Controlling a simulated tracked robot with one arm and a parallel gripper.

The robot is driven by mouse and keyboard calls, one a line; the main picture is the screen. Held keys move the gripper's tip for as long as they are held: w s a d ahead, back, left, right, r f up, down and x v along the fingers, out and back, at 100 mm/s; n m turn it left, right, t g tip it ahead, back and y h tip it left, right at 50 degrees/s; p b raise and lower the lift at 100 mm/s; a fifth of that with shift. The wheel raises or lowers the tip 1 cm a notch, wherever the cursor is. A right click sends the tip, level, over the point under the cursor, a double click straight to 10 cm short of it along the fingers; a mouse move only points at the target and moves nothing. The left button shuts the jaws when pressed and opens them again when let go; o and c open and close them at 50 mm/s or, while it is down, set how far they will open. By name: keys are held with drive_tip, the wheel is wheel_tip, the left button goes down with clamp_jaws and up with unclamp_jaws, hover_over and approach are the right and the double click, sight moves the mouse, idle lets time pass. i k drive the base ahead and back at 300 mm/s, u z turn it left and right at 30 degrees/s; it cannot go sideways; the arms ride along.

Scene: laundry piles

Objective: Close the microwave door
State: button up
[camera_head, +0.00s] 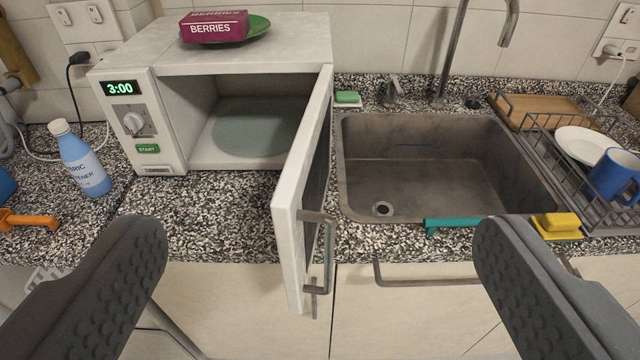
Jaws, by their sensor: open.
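A white microwave (128,122) stands on the speckled counter at the left, its display reading 3:00. Its door (296,205) is hinged on the right and stands wide open, swung out toward me past the counter's front edge. The door's metal handle (329,250) is on the side facing right. The cavity holds a round turntable plate (250,130) and no food. My gripper (320,245) is open, one finger at the lower left and one at the lower right. The door and handle appear between the fingers; I see no contact.
A red BERRIES box (214,28) lies on a green plate (258,27) atop the microwave. A sink (430,165) is right of the door, then a dish rack (575,165). A softener bottle (80,160) stands left. A drawer handle (425,282) sticks out below the sink.

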sight(297, 205)
drive_tip(key=u, duration=1.55)
drive_tip(key=k, duration=1.3)
drive_tip(key=z, duration=1.1)
drive_tip(key=i, duration=1)
drive_tip(key=u, duration=0.05)
